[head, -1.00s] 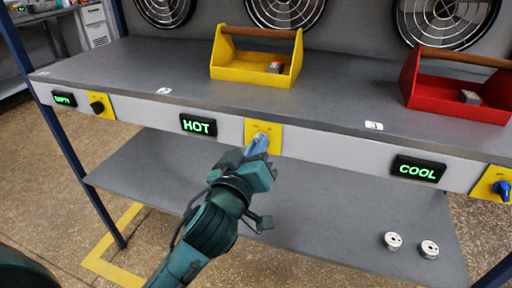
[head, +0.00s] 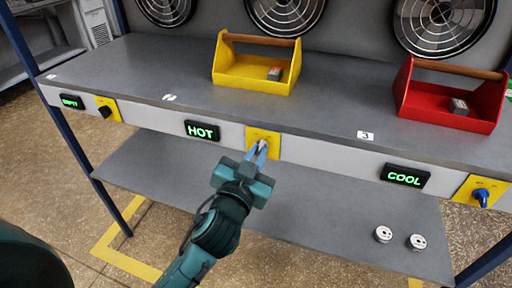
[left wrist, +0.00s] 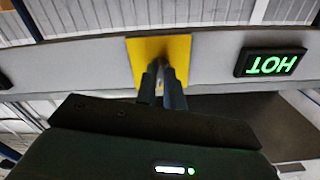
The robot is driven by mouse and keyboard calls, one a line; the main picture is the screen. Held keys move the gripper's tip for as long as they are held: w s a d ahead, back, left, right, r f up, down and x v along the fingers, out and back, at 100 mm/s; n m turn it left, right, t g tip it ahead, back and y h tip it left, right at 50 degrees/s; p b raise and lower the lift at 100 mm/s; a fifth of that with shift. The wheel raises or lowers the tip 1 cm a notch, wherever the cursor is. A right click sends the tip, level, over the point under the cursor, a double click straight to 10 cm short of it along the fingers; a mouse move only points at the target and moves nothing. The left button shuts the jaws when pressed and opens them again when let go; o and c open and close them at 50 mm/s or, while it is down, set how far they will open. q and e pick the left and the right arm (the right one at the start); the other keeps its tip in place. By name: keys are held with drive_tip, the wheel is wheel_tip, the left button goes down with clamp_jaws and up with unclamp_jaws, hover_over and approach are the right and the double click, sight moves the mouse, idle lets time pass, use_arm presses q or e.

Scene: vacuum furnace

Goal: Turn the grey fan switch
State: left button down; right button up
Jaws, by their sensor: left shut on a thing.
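The grey fan switch (head: 262,143) sits on a yellow plate (head: 272,136) on the bench's front edge, beside a display reading HOT (head: 202,130). My left gripper (head: 258,152) is at the switch with its fingers shut on the knob, which they mostly hide. In the left wrist view the fingers (left wrist: 162,88) reach up to the yellow plate (left wrist: 150,48), with the HOT display (left wrist: 270,62) upside down to the right. The turn position of the knob cannot be read. My right gripper is not in view.
A black switch (head: 105,111) sits by a display reading EMPTY (head: 72,102). A blue switch (head: 482,197) sits by a COOL display (head: 405,175). A yellow toolbox (head: 252,80) and a red toolbox (head: 420,105) stand on the bench. Two small round metal parts (head: 384,234) lie on the lower shelf.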

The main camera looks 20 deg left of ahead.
use_arm(q)
drive_tip(key=shift+r+m+p, duration=0.25)
drive_tip(key=shift+m+p, duration=0.25)
drive_tip(key=shift+m, duration=0.7)
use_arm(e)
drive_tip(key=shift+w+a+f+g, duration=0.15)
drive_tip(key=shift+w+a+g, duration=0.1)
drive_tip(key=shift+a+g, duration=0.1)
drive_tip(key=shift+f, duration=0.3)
use_arm(q)
drive_tip(key=c, duration=1.5)
unclamp_jaws()
drive_tip(key=shift+w+f, duration=0.1)
drive_tip(key=shift+f, duration=0.05)
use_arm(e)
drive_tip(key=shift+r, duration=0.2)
